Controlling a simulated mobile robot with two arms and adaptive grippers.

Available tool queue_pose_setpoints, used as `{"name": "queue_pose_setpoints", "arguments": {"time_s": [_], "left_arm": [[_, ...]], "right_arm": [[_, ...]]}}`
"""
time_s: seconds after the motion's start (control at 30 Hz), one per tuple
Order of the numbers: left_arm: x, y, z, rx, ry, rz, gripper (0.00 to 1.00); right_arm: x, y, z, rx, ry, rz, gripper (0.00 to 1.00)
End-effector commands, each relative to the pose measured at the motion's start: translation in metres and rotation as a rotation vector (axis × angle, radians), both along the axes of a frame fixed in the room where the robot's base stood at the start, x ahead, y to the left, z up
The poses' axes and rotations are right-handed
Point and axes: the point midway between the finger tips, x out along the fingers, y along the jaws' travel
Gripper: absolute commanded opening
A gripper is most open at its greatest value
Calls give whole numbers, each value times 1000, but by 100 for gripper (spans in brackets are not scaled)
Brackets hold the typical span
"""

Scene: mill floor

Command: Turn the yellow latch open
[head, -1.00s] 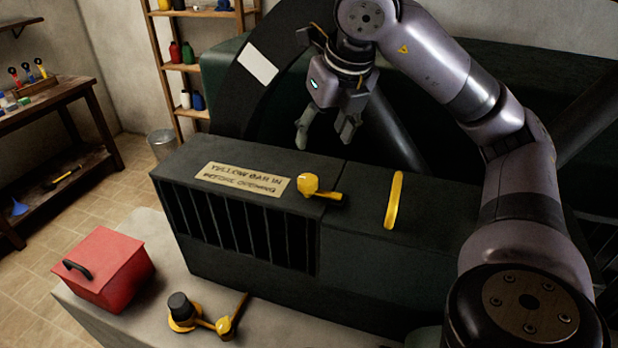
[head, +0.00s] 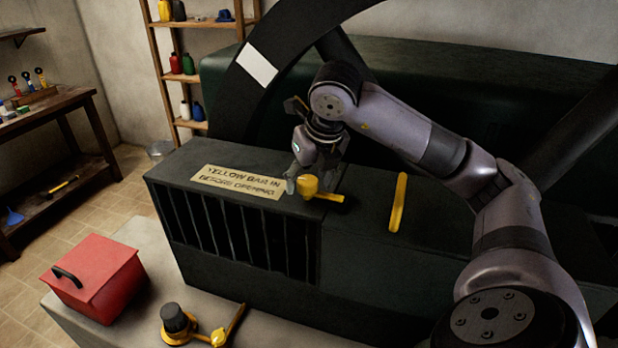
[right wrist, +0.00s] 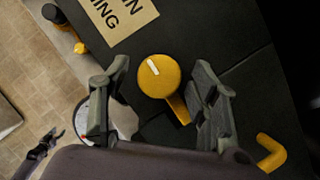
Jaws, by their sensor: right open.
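The yellow latch (head: 309,186) is a round knob with a short arm on top of the dark cabinet (head: 350,240). Contact cannot be told.
A yellow bar (head: 398,202) lies on the cabinet top to the right. A sign (head: 238,182) is left of the latch. A red box (head: 95,278) and a yellow fitting with a black knob (head: 176,322) stand on the ledge in front. A dark wheel rises behind.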

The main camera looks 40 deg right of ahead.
Motion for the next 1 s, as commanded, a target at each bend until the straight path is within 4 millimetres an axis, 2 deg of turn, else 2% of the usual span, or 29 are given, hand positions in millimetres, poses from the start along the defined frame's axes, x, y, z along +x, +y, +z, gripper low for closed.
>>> {"name": "queue_pose_setpoints", "arguments": {"time_s": [0.17,0.87,1.0], "left_arm": [[-2,2,0,2,4,0,40],[5,2,0,2,-8,3,40],[5,2,0,2,-8,3,40]], "right_arm": [[0,0,0,0,0,0,56],[0,0,0,0,0,0,9],[0,0,0,0,0,3,8]]}}
